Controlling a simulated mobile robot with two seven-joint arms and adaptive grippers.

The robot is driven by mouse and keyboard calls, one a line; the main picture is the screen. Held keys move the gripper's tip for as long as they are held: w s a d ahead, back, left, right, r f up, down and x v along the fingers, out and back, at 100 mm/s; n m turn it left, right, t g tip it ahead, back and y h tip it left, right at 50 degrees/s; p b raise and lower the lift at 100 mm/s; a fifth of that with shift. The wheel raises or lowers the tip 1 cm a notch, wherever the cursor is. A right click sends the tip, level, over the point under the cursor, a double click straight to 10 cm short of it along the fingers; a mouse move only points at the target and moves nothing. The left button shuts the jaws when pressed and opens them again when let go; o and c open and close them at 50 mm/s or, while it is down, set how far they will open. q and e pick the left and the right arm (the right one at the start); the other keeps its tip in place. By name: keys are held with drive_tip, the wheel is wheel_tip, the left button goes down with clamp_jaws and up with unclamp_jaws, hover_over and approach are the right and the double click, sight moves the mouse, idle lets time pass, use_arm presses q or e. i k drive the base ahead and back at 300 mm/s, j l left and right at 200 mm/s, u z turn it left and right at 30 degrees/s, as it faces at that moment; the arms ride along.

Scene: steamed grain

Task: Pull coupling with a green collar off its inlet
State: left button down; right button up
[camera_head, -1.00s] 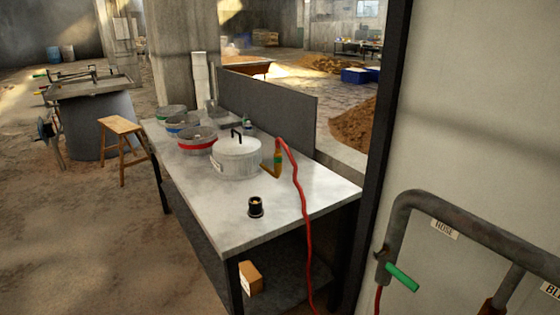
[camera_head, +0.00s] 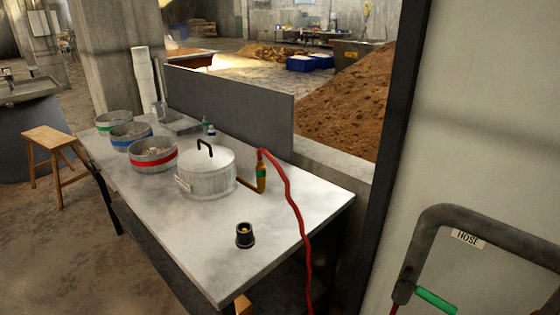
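The brass coupling with a green collar (camera_head: 261,174) stands on the table at the right side of the steamer pot (camera_head: 208,172). It sits at the end of a short bent inlet pipe (camera_head: 246,184) that comes from the pot. A red hose (camera_head: 290,197) leaves the top of the coupling, arcs over and runs down past the table's front right edge. The coupling appears joined to the inlet. Neither of my grippers is in view.
The white table (camera_head: 290,220) also bears several coloured-band tubs (camera_head: 153,154) and a small black fitting (camera_head: 245,235). A grey panel (camera_head: 230,108) stands along its back. A pipe labelled HOSE with a green lever (camera_head: 436,301) is at right. A wooden stool (camera_head: 52,150) stands left.

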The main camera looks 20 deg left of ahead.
sight(261, 168)
drive_tip(key=i+j+z, duration=0.1)
drive_tip(key=j, duration=0.7)
drive_tip(key=i+j+z, duration=0.15)
drive_tip(key=j, duration=0.65)
drive_tip(key=i+j+z, duration=0.1)
drive_tip(key=j, duration=1.5)
drive_tip(key=i+j, duration=0.15)
drive_tip(key=j, duration=0.7)
